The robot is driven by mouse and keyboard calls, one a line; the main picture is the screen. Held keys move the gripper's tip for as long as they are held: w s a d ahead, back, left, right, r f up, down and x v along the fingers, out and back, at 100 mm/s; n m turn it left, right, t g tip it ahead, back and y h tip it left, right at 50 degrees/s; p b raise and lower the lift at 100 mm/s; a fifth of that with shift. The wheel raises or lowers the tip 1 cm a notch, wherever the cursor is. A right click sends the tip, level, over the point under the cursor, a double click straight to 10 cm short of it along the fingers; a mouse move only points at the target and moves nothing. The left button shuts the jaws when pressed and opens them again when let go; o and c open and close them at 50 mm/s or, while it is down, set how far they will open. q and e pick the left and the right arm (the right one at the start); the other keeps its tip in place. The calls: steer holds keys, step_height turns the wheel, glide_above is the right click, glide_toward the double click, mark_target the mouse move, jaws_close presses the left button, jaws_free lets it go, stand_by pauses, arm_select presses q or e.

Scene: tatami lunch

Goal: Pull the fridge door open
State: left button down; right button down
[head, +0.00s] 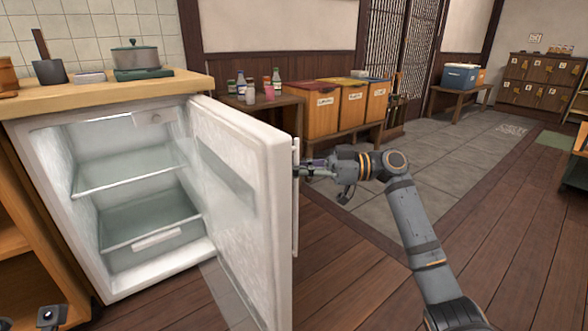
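The white fridge door (245,210) stands wide open, swung out toward me at the right of the fridge (95,225). Its vertical white handle (295,215) is on the outer face near the free edge. My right gripper (302,169) is at the handle's upper half, with its fingers closed around the bar; the fingertips are partly hidden by it. The fridge interior shows a glass shelf (130,170) and a lower drawer (155,230), with nothing on the shelf. My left gripper (28,318) shows only as two separated tips at the bottom left corner, away from the door.
A wooden counter (100,95) tops the fridge, bearing a pot (135,56). Behind the door stand a low table with bottles (250,85) and wooden bins (320,110). The plank floor (350,265) right of the door is clear apart from my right arm.

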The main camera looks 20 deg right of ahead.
steer(key=shift+s+f, duration=0.1)
steer(key=shift+f, duration=0.05)
steer(key=c, duration=1.8)
jaws_free()
steer(key=shift+o, duration=1.2)
steer(key=shift+s+d, duration=0.1)
steer(key=shift+d, duration=0.05)
steer(key=shift+o, duration=0.6)
steer(key=v, duration=1.2)
